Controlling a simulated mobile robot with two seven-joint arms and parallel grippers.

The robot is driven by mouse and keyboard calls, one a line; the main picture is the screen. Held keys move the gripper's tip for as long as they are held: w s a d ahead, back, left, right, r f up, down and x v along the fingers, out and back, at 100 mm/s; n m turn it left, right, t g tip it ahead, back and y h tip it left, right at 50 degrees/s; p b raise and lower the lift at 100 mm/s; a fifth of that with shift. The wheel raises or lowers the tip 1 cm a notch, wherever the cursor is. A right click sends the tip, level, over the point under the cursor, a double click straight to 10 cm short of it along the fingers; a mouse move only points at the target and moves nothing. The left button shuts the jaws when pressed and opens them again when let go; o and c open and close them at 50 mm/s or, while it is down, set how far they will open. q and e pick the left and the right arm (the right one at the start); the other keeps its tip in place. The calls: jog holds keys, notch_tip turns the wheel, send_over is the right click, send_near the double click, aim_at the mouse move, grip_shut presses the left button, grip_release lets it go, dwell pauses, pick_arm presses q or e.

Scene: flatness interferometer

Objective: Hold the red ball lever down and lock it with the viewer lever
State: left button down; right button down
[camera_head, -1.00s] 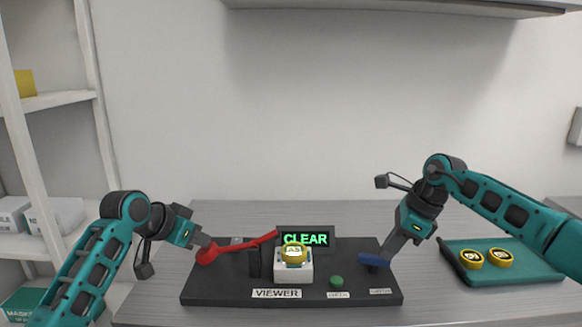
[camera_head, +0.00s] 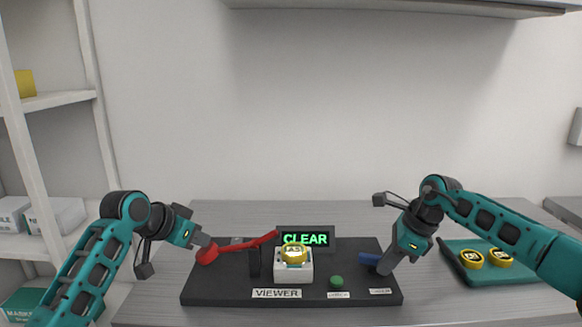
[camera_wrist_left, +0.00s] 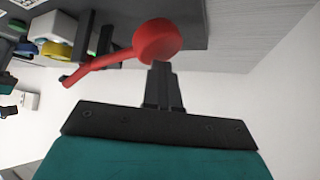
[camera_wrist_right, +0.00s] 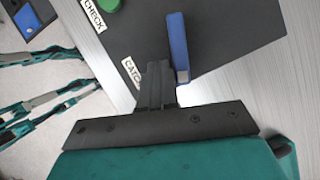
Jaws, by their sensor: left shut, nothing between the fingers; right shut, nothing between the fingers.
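The red ball lever (camera_head: 207,255) lies at the left of the black base, its arm rising to the right toward the display. My left gripper (camera_head: 208,243) is shut with its tip at the red ball; the left wrist view also shows the ball (camera_wrist_left: 157,41) right at the fingertips (camera_wrist_left: 160,68). The black viewer lever (camera_head: 253,263) stands upright behind the VIEWER label (camera_head: 276,293). My right gripper (camera_head: 383,268) is shut and empty, its tip beside the blue catch lever (camera_head: 368,259). In the right wrist view the blue lever (camera_wrist_right: 178,45) lies just right of the fingertips (camera_wrist_right: 157,68).
The black base (camera_head: 225,295) carries a white stand (camera_head: 293,270) with a yellow-rimmed disc (camera_head: 294,254), a green button (camera_head: 336,281) and a display (camera_head: 305,239) reading CLEAR. A teal tray (camera_head: 530,271) with two yellow discs sits at the right. A shelf stands at left.

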pick_arm(q)
jog(key=shift+f, duration=0.1)
pick_arm(e)
jog(key=shift+f, duration=0.55)
jog(key=shift+d, duration=0.1)
jog(key=shift+w+d+r, duration=0.1)
jog(key=shift+w+d, duration=0.1)
notch_tip(320, 180, up, 7)
dwell(0.7)
